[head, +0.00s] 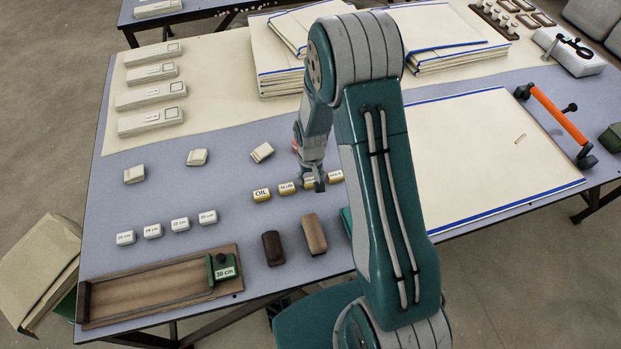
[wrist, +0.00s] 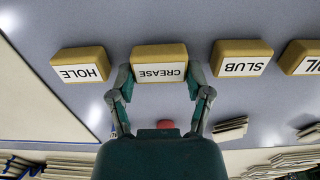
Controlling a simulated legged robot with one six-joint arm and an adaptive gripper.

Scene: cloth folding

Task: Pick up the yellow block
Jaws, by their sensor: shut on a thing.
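Several yellow blocks with white labels stand in a row on the table. In the wrist view they read HOLE (wrist: 82,66), CREASE (wrist: 160,62), SLUB (wrist: 241,58) and, cut off at the right edge, OIL (wrist: 303,58). My gripper (wrist: 160,78) has one finger on each side of the CREASE block and is shut on it. The block is in line with the others; I cannot tell whether it is clear of the table. In the head view, my gripper (head: 316,184) partly hides the CREASE block, beside the SLUB block (head: 287,188) and OIL block (head: 262,194).
A dark brown block (head: 272,248) and a lighter brown block (head: 314,234) lie in front of the row. A wooden tray (head: 150,291) lies at the front left. A cream cloth (head: 480,150) covers the right side. Open grey table lies left of the row.

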